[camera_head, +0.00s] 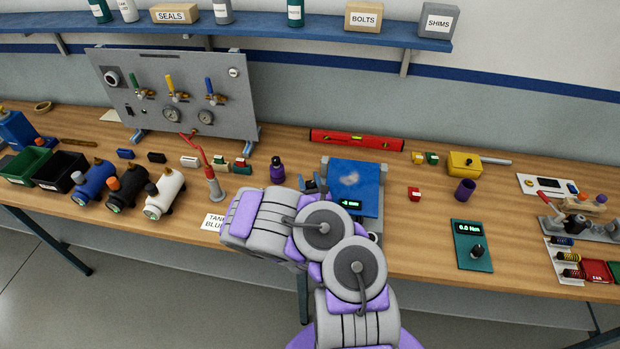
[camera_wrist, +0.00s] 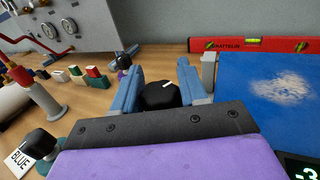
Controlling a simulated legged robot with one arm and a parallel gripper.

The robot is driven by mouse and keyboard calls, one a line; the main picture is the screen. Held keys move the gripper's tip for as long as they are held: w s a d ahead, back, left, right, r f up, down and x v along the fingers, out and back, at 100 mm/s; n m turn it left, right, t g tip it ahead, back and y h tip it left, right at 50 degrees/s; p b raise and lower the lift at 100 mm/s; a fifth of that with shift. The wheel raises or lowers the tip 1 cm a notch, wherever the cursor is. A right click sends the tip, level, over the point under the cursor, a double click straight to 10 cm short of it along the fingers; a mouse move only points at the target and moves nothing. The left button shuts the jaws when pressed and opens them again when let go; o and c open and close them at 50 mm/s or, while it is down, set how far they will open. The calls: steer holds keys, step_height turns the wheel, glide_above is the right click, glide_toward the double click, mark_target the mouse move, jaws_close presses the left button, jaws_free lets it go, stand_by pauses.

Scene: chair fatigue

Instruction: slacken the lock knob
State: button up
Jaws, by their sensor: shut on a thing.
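The blue top (camera_wrist: 285,95) also shows at the right of the wrist view, with a pale worn patch. A small lit display (camera_head: 349,204) is on the device's front; its reading is cut off in the wrist view.
A red level (camera_head: 356,140) lies behind the device. Bare bench (camera_head: 420,240) lies right of the device.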

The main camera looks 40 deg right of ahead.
steer(key=n+t+y+b, duration=0.1)
steer(key=y+b, duration=0.1)
steer(key=shift+n+y, duration=0.3)
steer(key=shift+n, duration=0.1)
steer(key=shift+a+n+y+b, duration=0.1)
steer(key=shift+n+y+b, duration=0.3)
steer(key=shift+y+b, duration=0.2)
steer(key=shift+w+a+r+n+t+y+b, duration=0.15)
steer(key=shift+n+t+y+b, duration=0.25)
steer(key=shift+n+y+b, duration=0.5)
steer(key=o, duration=1)
steer(key=shift+m, duration=0.3)
steer(key=shift+c, duration=0.2)
